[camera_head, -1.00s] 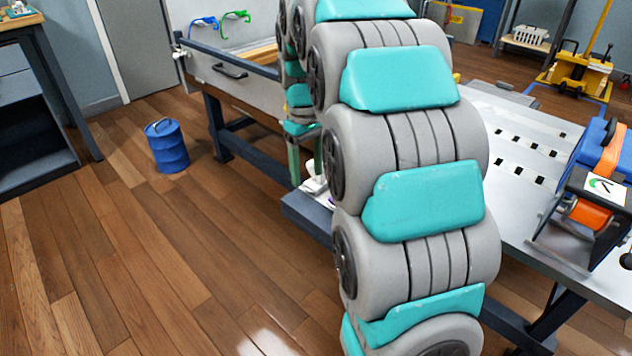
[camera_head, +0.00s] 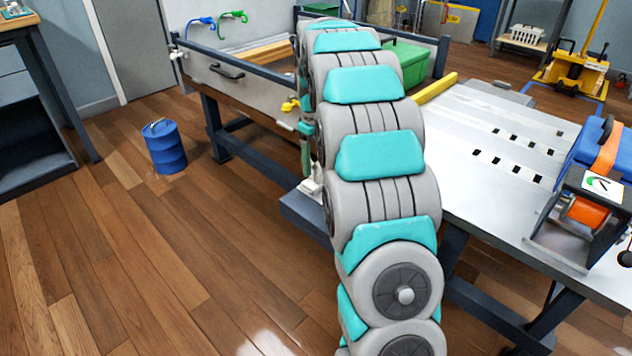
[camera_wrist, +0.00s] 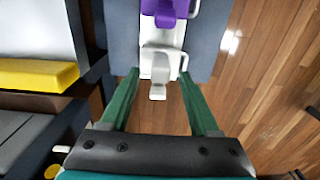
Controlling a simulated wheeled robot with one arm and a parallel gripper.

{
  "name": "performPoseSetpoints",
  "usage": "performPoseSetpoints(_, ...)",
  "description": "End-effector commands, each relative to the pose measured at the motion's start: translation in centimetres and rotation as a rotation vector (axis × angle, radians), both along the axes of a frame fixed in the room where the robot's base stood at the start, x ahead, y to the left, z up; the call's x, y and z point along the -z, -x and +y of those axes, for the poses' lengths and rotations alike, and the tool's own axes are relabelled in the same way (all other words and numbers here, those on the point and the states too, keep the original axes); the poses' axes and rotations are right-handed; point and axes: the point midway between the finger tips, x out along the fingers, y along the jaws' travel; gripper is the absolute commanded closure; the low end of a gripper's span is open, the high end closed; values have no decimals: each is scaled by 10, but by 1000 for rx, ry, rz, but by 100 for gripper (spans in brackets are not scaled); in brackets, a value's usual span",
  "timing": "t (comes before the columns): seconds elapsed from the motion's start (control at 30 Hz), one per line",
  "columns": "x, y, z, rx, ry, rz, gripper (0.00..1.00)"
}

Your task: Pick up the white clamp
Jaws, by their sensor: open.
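The white clamp (camera_wrist: 160,65) lies on a dark blue-grey ledge (camera_wrist: 122,35) in the wrist view, with a stubby end pointing toward my gripper. A purple piece (camera_wrist: 165,10) sits just beyond it at the top edge; I cannot tell if they are joined. My gripper (camera_wrist: 159,74) is open, its two green fingers on either side of the clamp in the picture. I cannot tell whether they touch it or how far above it they are. In the head view a small white part (camera_head: 309,186) shows on the ledge, mostly hidden by my arm.
A grey metal table (camera_head: 480,150) stands right, bearing an orange-strapped ratchet device (camera_head: 590,205). A yellow bar (camera_wrist: 35,75) lies left of my gripper. A yellow clamp (camera_head: 290,104) is on the workbench (camera_head: 240,85). A blue drum (camera_head: 165,147) stands on open floor.

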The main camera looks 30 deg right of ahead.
Motion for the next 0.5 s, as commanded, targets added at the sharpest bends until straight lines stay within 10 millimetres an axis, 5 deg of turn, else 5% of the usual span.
performPoseSetpoints(0.2,30,2,-1,0,-1,3,38)
performPoseSetpoints(0.5,34,1,-1,1,0,0,42)
